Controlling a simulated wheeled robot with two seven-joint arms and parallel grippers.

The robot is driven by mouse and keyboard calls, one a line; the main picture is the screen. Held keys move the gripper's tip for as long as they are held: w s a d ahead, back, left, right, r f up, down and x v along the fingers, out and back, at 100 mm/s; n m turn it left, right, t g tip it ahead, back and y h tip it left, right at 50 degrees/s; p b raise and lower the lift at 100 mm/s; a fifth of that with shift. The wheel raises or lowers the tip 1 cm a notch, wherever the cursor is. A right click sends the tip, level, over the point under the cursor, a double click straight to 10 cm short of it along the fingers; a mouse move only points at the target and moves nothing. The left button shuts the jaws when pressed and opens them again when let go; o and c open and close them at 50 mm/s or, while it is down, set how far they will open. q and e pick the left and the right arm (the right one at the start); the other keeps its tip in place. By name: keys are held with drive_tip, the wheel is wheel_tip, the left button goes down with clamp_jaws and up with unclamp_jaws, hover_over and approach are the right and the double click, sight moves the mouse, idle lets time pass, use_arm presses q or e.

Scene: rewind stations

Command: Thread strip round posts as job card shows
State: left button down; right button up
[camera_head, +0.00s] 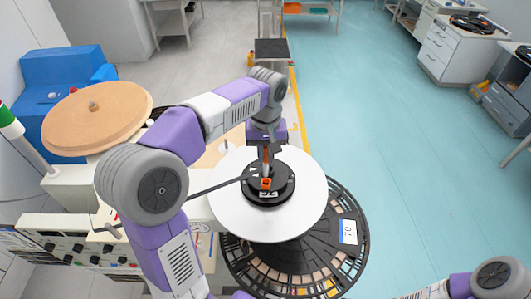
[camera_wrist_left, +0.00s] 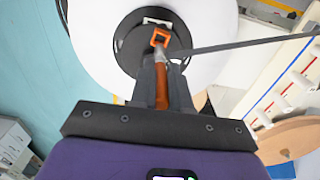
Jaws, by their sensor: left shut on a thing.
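My left gripper (camera_head: 266,160) points down over a black reel (camera_head: 283,190) on a white round disc (camera_head: 235,212). It is shut on an orange handle (camera_wrist_left: 162,85) with a square orange end, which shows over the reel's middle. A dark grey strip (camera_head: 205,188) runs from beside the orange piece leftward to the machine's panel. In the left wrist view the strip (camera_wrist_left: 240,46) leaves near the fingertips to the right. White posts (camera_wrist_left: 283,93) stand in a row on a pale panel there. My right gripper is out of view. I cannot make out a job card.
A dark round carousel (camera_head: 352,255) with a white label surrounds the disc below. A tan round disc (camera_head: 115,115) and a control panel (camera_head: 75,250) with knobs are at left. A blue cabinet (camera_head: 45,68) stands behind. The teal floor (camera_head: 410,150) at right is clear.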

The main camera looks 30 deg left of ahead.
sight(266, 176)
use_arm(q)
drive_tip(key=shift+f, duration=0.2)
drive_tip(key=shift+f+b, duration=1.5)
drive_tip(key=shift+f, duration=0.45)
drive_tip(key=c, duration=1)
unclamp_jaws()
wheel_tip(266, 176, up, 8)
drive_tip(key=shift+f+p, duration=0.2)
drive_tip(key=shift+p, duration=0.25)
drive_tip(key=shift+s, duration=0.1)
